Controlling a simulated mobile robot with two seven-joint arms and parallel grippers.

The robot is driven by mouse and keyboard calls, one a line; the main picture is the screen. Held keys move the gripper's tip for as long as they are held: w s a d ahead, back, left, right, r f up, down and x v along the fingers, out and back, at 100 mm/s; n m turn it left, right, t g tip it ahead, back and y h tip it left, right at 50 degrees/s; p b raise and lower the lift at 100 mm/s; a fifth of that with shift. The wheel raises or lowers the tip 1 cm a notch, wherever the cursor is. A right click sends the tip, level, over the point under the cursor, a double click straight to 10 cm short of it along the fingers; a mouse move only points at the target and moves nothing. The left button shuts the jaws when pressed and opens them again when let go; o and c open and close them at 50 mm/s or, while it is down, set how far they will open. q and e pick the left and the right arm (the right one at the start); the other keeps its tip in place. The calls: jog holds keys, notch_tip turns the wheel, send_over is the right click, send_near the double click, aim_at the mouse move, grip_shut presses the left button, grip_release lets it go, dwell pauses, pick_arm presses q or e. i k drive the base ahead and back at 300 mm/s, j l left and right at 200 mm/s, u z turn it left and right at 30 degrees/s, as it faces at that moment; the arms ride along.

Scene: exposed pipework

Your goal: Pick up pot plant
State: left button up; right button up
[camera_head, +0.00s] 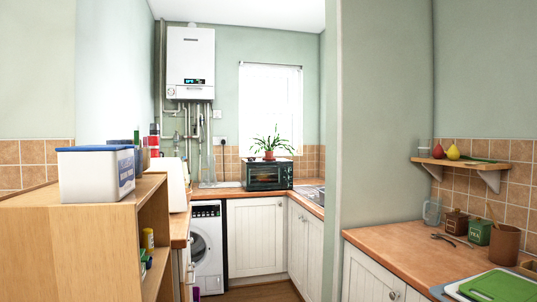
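The pot plant (270,146) has long thin green leaves and a small terracotta pot (269,155). It stands upright on top of a dark green toaster oven (266,174), in front of the bright window at the back of the kitchen. The whole plant is visible, far across the room. Neither of my grippers shows in the head view.
A wooden shelf unit (85,225) with a white and blue box (96,173) stands close at left. A wall end (385,110) and a counter (385,237) stand at right. A narrow strip of floor (262,291) lies between. A washing machine (207,245) is at the back.

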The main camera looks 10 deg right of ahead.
aim_at(268, 152)
jog(key=i+l+z, duration=0.25)
jog(key=i, duration=0.2)
jog(key=i+l+z, duration=0.2)
jog(key=i, duration=0.3)
jog(key=i+l+z, duration=0.1)
jog(key=i+z, duration=0.15)
jog(key=i, duration=0.2)
jog(key=i+u, duration=0.25)
jog(key=i, duration=0.45)
jog(key=i+l+u, duration=0.25)
jog(key=i, duration=0.4)
jog(key=i+u, duration=0.15)
jog(key=i, duration=0.8)
jog(key=i+u, duration=0.15)
jog(key=i, duration=0.8)
jog(key=i+l+u, duration=0.1)
jog(key=i, duration=0.8)
